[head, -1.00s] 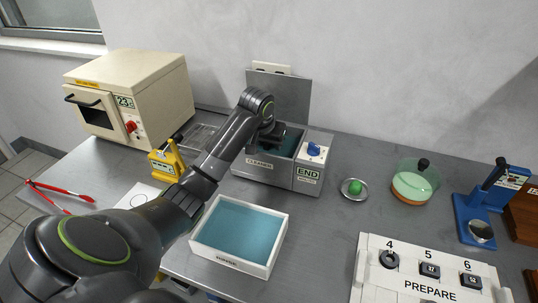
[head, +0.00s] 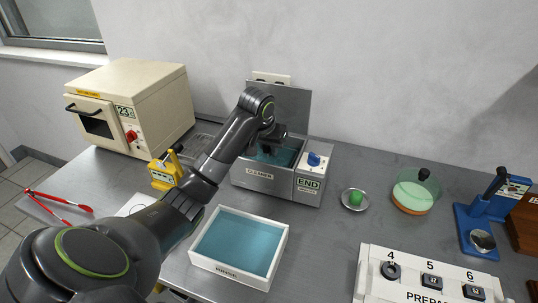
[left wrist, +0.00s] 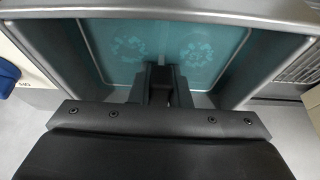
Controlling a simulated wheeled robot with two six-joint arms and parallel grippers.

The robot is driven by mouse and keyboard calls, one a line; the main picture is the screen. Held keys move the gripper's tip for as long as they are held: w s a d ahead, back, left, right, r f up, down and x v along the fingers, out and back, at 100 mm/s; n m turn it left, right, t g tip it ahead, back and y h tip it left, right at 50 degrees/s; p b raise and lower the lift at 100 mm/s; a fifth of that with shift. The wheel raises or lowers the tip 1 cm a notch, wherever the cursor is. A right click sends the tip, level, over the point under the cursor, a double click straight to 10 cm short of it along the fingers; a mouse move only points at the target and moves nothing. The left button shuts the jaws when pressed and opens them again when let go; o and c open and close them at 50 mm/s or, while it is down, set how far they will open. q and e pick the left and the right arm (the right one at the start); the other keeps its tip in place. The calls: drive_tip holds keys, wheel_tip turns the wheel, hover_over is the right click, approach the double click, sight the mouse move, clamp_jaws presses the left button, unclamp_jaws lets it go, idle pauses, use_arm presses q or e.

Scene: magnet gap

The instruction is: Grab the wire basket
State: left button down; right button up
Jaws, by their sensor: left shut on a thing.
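The cleaner (head: 262,184) is a grey metal tank with a raised lid and teal liquid inside. My left gripper (head: 271,145) reaches down into its opening. In the left wrist view the fingers (left wrist: 161,88) point into the tank (left wrist: 247,60), between its walls, and are shut close together. Two pale round patterns show in the teal liquid beyond the fingertips. My right gripper is not in view.
A white box (head: 279,252) of teal liquid stands in front of the cleaner. A cream oven (head: 150,95), a yellow device (head: 163,172) and red tongs (head: 60,204) are left. A green piece on a dish (head: 355,199), a glass dish (head: 415,190) and a blue device (head: 475,220) are right.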

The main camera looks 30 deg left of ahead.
use_arm(q)
wheel_tip(320, 180, up, 9)
drive_tip(key=shift+r+b, duration=0.15)
drive_tip(key=shift+b, duration=0.2)
wheel_tip(320, 180, up, 16)
drive_tip(key=p, duration=1.6)
